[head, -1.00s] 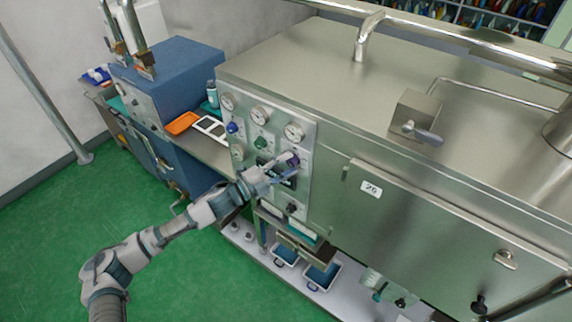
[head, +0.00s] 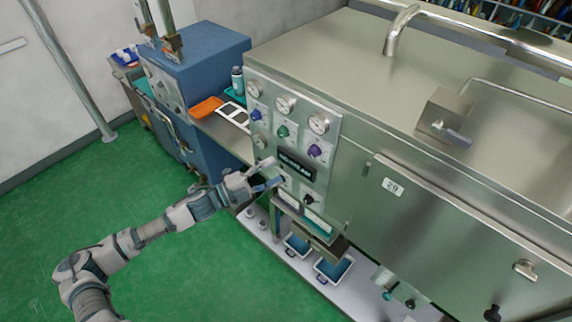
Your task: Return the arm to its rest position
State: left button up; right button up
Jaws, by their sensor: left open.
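My left arm (head: 140,232) comes in from the lower left over the green floor. Its gripper (head: 272,174) is open and empty, in front of the lower left part of the control panel (head: 328,133). Whether a fingertip touches the panel, I cannot tell. The panel carries round gauges (head: 285,104), a purple knob (head: 315,151), a green knob (head: 283,132), a blue knob (head: 256,114) and a dark display (head: 297,165). The purple knob is clear of the gripper. My right gripper is not in view.
The steel machine (head: 440,190) fills the right side. Small blue trays (head: 334,268) sit on a low shelf under the panel. A blue cabinet (head: 205,60) and an orange tray (head: 206,107) stand behind, at the left. The green floor (head: 60,205) at left is open.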

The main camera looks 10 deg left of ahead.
pick_arm(q)
jog(key=shift+s+a, duration=0.15)
jog(key=shift+a, duration=0.05)
jog(key=shift+d, duration=0.1)
